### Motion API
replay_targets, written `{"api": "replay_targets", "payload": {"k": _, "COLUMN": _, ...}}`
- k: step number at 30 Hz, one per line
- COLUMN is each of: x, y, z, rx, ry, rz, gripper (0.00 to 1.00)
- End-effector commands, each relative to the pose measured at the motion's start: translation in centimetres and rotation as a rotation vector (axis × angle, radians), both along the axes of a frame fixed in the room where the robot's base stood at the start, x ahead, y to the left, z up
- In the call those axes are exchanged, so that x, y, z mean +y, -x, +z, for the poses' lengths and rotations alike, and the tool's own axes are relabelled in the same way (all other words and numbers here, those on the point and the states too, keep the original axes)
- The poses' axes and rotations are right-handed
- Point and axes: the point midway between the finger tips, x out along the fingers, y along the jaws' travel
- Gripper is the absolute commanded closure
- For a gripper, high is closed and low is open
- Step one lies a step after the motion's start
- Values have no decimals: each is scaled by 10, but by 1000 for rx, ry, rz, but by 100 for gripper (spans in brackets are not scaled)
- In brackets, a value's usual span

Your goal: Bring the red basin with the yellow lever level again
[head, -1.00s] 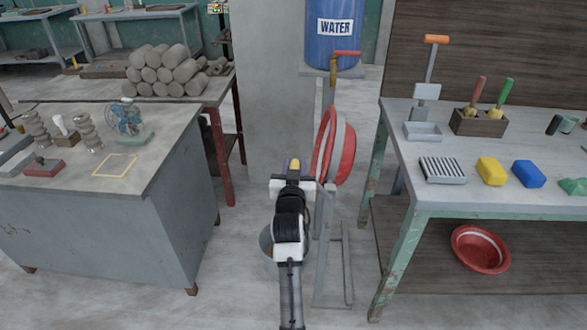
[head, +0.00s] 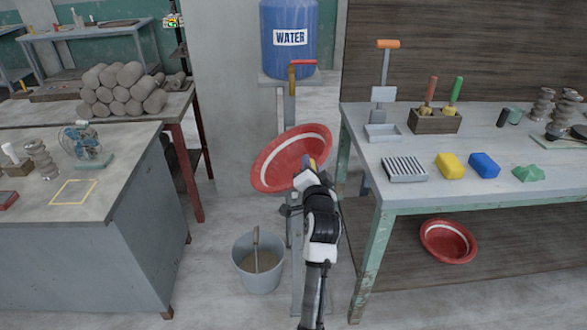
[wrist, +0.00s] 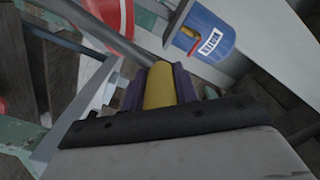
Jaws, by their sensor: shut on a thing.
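The red basin (head: 272,172) with a pale band inside hangs on a grey stand below the water barrel in the head view. It is tilted, its left side lower than its right. Part of its red rim (wrist: 112,22) shows at the top of the wrist view. The yellow lever (wrist: 158,88) is between the purple fingers of my gripper (wrist: 160,85), which is shut on it. In the head view my gripper (head: 308,165) is at the right front of the basin and hides part of it and most of the lever.
A grey bucket (head: 258,268) with a handle sticking out stands on the floor below left. The blue water barrel (head: 290,60) with a red-handled tap is above. Tables stand left and right; a second red basin (head: 447,241) sits on the right table's lower shelf.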

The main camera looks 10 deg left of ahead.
Motion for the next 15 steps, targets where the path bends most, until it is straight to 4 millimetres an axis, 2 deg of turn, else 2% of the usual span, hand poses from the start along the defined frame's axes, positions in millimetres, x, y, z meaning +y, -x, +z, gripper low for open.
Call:
{"api": "replay_targets", "payload": {"k": 6, "x": -32, "y": -9, "z": -10, "rx": 55, "ry": -195, "rz": 1, "gripper": 100}}
{"api": "replay_targets", "payload": {"k": 15, "x": -61, "y": -18, "z": -27, "rx": 114, "ry": -398, "rz": 3, "gripper": 100}}
